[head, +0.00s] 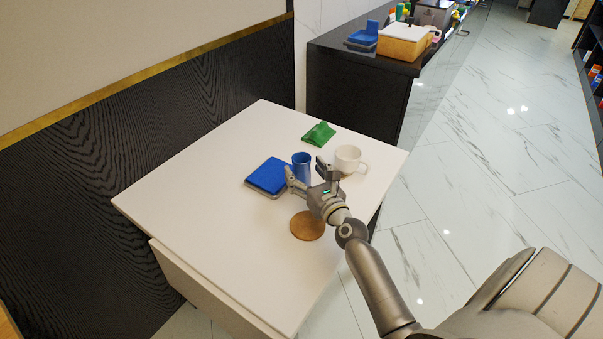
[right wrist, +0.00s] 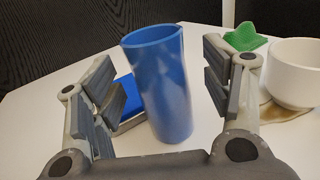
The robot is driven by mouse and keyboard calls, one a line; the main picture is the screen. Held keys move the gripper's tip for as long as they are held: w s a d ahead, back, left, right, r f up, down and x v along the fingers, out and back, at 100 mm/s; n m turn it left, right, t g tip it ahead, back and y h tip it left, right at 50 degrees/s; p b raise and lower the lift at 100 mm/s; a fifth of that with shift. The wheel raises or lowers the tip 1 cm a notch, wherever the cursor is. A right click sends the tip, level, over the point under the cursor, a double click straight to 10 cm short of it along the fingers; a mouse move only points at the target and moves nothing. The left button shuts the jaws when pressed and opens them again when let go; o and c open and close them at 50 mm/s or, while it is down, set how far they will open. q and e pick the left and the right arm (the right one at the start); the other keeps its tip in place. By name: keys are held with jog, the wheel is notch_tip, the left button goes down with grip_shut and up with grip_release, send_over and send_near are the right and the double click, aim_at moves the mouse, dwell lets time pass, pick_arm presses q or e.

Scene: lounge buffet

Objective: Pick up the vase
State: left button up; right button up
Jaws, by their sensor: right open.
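The vase is a blue, hollow cylinder (head: 301,165) standing upright on the white table (head: 215,200), between a blue flat item and a white cup. In the right wrist view the vase (right wrist: 160,88) stands between the two fingers of my right gripper, with gaps visible on both sides. My right gripper (head: 307,175) is open, its fingers pointing toward the vase from the near side and partly covering its lower part in the head view. My left gripper does not show.
A blue flat item (head: 268,175) lies close left of the vase. A white cup (head: 348,158) stands close right, near my right finger. A folded green cloth (head: 319,132) lies behind. A round brown coaster (head: 307,226) lies in front. The table's left side is clear.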

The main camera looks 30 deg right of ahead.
aim_at(306, 164)
jog(key=shift+w+f, duration=0.15)
jog(key=shift+w, duration=0.7)
jog(key=shift+c, duration=0.5)
jog(key=c, duration=1.2)
jog(key=shift+o, duration=0.2)
jog(key=shift+r, duration=0.25)
jog(key=shift+r+p, duration=0.55)
jog(key=shift+p, duration=0.2)
notch_tip(306, 164, up, 2)
jog(key=shift+d+p, duration=0.1)
jog(key=shift+p, duration=0.9)
jog(key=s+a+r+p, duration=0.7)
jog(key=s+r+p, duration=0.2)
jog(key=s, duration=0.3)
jog(key=shift+a+r+p, duration=0.25)
jog(key=shift+r+p, duration=0.05)
jog(key=shift+p, duration=0.3)
